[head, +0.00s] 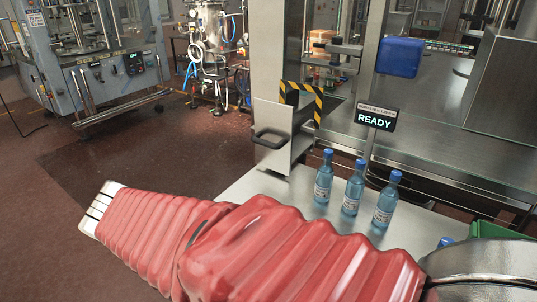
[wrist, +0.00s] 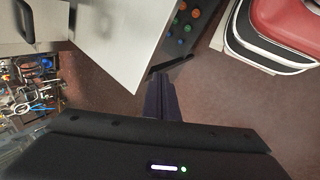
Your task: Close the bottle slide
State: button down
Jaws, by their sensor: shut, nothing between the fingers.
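The bottle slide appears to be the upright pale steel panel (head: 272,118) with a black bar handle (head: 270,138). In the head view it stands out beside a gateway (head: 319,104) edged in yellow and black stripes. A gap shows between panel and gateway. In the wrist view a pale panel with a dark handle (wrist: 25,20) is at the upper left. My gripper (wrist: 158,80) shows in the wrist view as dark fingers, shut and empty, near a steel plate's corner. Its fingers do not show in the head view, where my red-sleeved arm crosses the foreground.
Three blue-capped bottles (head: 352,188) stand upright on the steel shelf (head: 245,186); another cap shows lower right. A sign (head: 375,118) reads "READY". A box with coloured buttons (wrist: 186,28) lies ahead of my fingers in the wrist view. Open brown floor lies left.

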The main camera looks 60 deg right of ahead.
aim_at(287, 150)
jog(key=d+f+n+g+h, duration=0.2)
jog(key=d+n+h, duration=0.4)
jog(key=d, duration=1.2)
jog(key=w+d+f+n+g+h, duration=0.1)
jog(key=d+n+h, duration=0.5)
jog(key=d, duration=1.3)
jog(key=shift+f+n+g, duration=0.4)
jog(key=shift+f+n, duration=0.5)
jog(key=shift+n, duration=0.2)
jog(key=shift+d, duration=0.1)
jog(key=d, duration=0.4)
jog(key=s+d, duration=0.1)
jog(key=d, duration=0.4)
jog(key=s+d, duration=0.1)
jog(key=d, duration=0.3)
jog(key=shift+d, duration=0.35)
